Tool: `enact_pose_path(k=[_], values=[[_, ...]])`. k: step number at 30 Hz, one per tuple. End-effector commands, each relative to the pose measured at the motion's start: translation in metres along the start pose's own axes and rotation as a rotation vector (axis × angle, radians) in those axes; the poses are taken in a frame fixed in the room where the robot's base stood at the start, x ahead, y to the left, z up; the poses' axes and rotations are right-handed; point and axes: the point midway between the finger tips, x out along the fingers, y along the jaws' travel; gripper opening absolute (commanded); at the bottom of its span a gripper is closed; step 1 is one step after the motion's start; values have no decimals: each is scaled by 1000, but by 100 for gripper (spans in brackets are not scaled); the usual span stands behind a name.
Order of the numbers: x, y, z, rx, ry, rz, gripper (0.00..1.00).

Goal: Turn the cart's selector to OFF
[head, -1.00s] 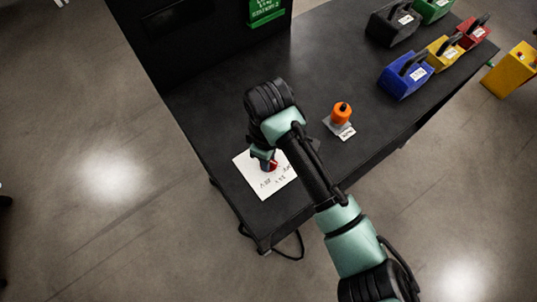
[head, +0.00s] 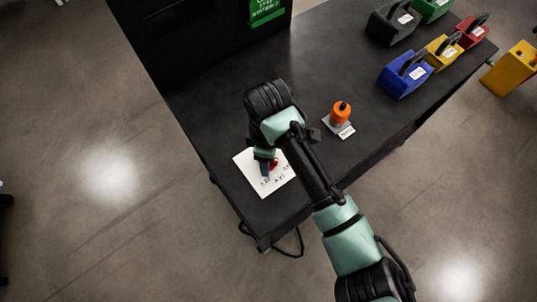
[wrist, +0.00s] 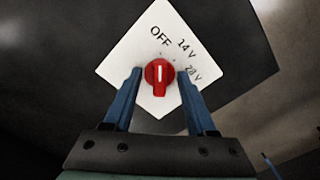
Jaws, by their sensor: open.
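The selector is a red knob (wrist: 159,82) with a white line, on a white plate (wrist: 120,72) marked OFF, 14 V and 28 V. In the wrist view the line stands upright and its upper end points toward the word OFF. My gripper (wrist: 159,74) is open, with one blue finger on each side of the knob. A small gap shows between each finger and the knob. In the head view the plate (head: 279,183) lies on the cart top near its front corner.
Blue (head: 405,84), yellow, red, green and black handled blocks stand at the far right. A dark panel rises at the back. A cable hangs by the front corner.

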Motion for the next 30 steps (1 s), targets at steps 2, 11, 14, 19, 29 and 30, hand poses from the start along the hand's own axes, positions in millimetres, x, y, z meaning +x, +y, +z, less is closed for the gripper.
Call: enact_pose_path(k=[2, 11, 14, 19, 29, 30], values=[[0, 0, 0, 0, 0, 0, 65], [-4, 0, 0, 1, 0, 0, 65], [-10, 0, 0, 0, 0, 0, 65], [-25, 0, 0, 0, 1, 0, 65], [-50, 0, 0, 1, 1, 0, 65], [-51, 0, 0, 1, 1, 0, 65]])
